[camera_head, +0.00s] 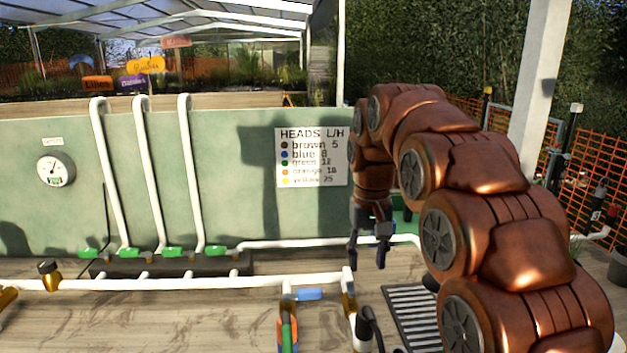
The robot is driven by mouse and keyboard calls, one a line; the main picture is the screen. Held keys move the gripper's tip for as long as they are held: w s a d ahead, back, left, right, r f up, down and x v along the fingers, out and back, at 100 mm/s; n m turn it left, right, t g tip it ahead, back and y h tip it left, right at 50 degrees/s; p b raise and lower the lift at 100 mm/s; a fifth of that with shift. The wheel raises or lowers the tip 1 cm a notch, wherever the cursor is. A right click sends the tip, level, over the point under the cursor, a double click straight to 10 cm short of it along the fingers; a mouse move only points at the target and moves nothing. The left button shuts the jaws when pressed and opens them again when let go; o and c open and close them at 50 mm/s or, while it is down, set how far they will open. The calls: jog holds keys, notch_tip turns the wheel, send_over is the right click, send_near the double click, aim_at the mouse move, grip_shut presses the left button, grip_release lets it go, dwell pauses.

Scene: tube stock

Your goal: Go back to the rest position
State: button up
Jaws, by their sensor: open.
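My copper-coloured arm (480,190) rises from the lower right of the head view, bends over at the top and hangs down near the middle. My gripper (366,256) points downward at its end, with two dark fingers apart and nothing seen between them. It hangs in front of the green wall panel, near the white horizontal pipe (300,243). Whether the fingers touch anything below cannot be told.
A heads chart (311,157) and a round gauge (55,169) are on the green panel (235,150). White pipes (110,180) with green fittings stand left. A blue piece (309,294) and a drain grate (412,312) lie in front. Orange fencing (592,140) stands right.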

jog(key=s+d+f+p, duration=0.2)
jog(key=s, duration=0.9)
jog(key=s+d+f+g+p, duration=0.1)
jog(key=s+d+f+p, duration=0.1)
jog(key=s, duration=1)
jog(key=s+d+f+p, duration=0.2)
jog(key=s+f, duration=0.1)
jog(key=s, duration=0.9)
jog(key=shift+d+m, duration=0.35)
jog(key=shift+m, duration=0.05)
jog(key=shift+s, duration=0.1)
